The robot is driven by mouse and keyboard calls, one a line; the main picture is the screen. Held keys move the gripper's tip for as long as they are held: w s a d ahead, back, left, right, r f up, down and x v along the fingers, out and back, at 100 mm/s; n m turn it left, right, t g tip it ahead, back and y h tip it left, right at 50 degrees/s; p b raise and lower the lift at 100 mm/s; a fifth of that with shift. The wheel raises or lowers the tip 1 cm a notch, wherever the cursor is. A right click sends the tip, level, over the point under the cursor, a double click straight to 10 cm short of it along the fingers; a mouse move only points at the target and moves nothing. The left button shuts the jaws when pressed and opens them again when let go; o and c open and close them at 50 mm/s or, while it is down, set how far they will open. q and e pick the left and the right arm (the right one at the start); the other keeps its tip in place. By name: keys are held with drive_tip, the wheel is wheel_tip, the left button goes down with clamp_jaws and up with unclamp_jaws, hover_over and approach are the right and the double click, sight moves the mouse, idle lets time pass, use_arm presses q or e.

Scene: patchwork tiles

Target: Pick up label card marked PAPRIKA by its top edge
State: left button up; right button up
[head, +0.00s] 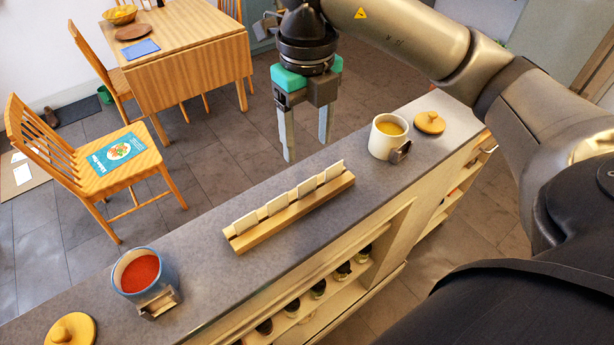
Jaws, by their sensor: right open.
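Several blank-looking cream label cards (307,187) stand upright in a row in a slotted wooden holder (290,218) on the grey counter. No lettering shows on them from here, so I cannot tell which is marked PAPRIKA. My right gripper (307,152) points down above the far side of the counter, behind the card row in the picture. Its two grey fingers are apart with nothing between them. It does not touch the cards. My left gripper is not in view.
A blue jar (124,263) of red powder stands on the counter at left, a wooden lid (70,329) near it. A white jar (380,146) of yellow powder and another lid (430,122) stand at right. Both jars have a small metal clip in front. Counter around the holder is clear.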

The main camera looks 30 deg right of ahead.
sight(307, 181)
wheel_tip(307, 181, down, 11)
drive_tip(key=shift+r+p, duration=0.2)
drive_tip(key=shift+p, duration=0.1)
drive_tip(key=c, duration=1)
drive_tip(key=o, duration=1)
drive_tip(key=shift+r, duration=0.2)
drive_tip(key=shift+r+p, duration=0.65)
drive_tip(key=shift+r, duration=0.2)
